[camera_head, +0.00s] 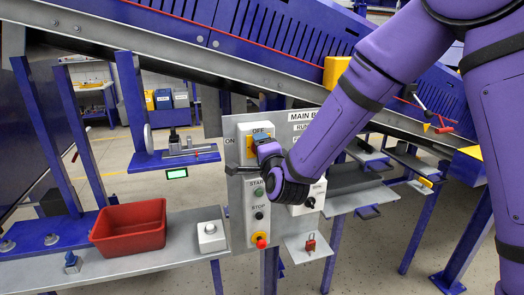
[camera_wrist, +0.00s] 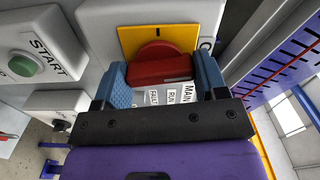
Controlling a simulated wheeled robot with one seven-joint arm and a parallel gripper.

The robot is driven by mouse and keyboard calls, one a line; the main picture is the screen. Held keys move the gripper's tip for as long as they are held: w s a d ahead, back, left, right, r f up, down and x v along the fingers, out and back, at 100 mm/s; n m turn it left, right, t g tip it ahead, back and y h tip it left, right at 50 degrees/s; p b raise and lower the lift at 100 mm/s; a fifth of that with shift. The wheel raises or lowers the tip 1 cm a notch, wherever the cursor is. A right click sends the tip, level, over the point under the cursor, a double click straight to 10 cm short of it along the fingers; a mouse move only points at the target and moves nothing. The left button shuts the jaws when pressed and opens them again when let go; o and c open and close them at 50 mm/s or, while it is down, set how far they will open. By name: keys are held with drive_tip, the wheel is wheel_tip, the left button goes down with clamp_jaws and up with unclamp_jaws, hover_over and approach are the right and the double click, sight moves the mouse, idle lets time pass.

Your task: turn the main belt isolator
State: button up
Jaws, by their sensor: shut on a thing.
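The main belt isolator is a red rotary handle (camera_wrist: 160,68) on a yellow plate (camera_wrist: 157,36), mounted on a light grey box. In the wrist view my gripper (camera_wrist: 163,80) has its blue fingers on both sides of the red handle and is shut on it. In the head view the yellow plate (camera_head: 250,143) shows below the OFF label, with ON to its left. My gripper (camera_head: 264,152) covers most of the handle there, so its exact angle is hard to tell.
A START button (camera_head: 258,192) and a STOP button (camera_head: 258,215) sit below on the same panel. A red padlock (camera_head: 310,243) is on a small shelf at right. A red bin (camera_head: 130,228) and a white button box (camera_head: 211,236) stand on the left bench.

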drive_tip(key=shift+m, duration=0.6)
drive_tip(key=o, duration=0.9)
drive_tip(key=shift+o, duration=0.2)
drive_tip(key=v, duration=1.1)
drive_tip(key=shift+w, duration=0.1)
